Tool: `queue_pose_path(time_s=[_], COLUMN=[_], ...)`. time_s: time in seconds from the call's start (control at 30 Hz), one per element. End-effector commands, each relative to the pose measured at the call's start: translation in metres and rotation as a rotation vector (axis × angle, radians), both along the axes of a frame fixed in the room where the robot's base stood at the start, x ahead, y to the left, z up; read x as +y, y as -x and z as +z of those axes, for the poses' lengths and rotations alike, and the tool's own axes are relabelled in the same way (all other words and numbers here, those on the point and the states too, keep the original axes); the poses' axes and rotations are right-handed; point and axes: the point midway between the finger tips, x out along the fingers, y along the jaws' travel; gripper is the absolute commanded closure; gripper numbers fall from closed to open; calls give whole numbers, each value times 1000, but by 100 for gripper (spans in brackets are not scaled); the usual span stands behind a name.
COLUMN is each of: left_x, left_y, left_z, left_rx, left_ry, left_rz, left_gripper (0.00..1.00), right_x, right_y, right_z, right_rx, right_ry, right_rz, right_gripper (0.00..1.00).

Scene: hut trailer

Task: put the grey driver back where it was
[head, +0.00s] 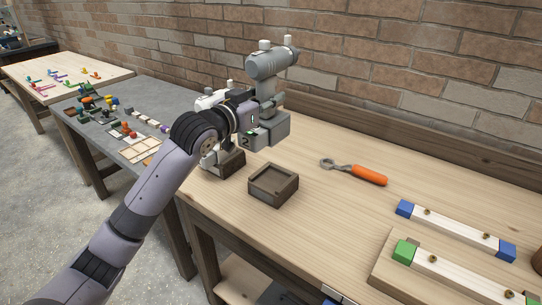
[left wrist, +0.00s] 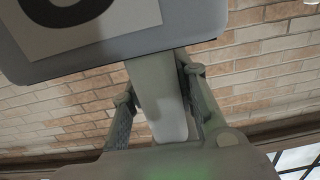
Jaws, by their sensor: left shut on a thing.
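My left gripper (head: 254,108) is shut on the grey driver (head: 272,62). The driver is upright in the air, its thick body on top and its block-shaped base, with a "2" label, at the bottom. In the left wrist view the two fingers (left wrist: 160,108) stand on either side of the grey handle (left wrist: 158,95), and the labelled base (left wrist: 100,28) fills the upper left. An open, empty dark wooden holder (head: 273,185) stands on the workbench, below and slightly right of the driver. A white driver (head: 212,100) stands behind my arm in another dark holder (head: 226,163), partly hidden.
An orange-handled wrench (head: 368,175) lies right of the empty holder on the wooden workbench (head: 320,225). White bars with blue ends (head: 455,230) and green ends (head: 460,272) lie further right. A brick wall is behind. A grey table (head: 150,95) with small parts stands left.

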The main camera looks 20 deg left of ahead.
Motion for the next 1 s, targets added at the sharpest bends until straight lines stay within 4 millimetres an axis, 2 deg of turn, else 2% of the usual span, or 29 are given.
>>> queue_pose_path(time_s=[0.2,0.4,0.67,0.9,1.0], left_x=[0,0,0,0,-1], left_y=[0,1,0,0,0], left_z=[-50,-88,-107,-138,-145], left_rx=[-3,-7,-9,-9,-12], left_ry=[3,4,3,3,3], left_rz=[-1,-1,-1,-1,-1], left_gripper=[100,100,100,100,100], right_x=[0,0,0,0,0], right_y=[0,0,0,0,0], right_z=[3,4,5,6,6], right_rx=[-1,-1,-1,-1,-1], right_ry=[0,0,0,0,0], right_rz=[0,0,0,-1,-1], right_gripper=[60,60,60,60,60])
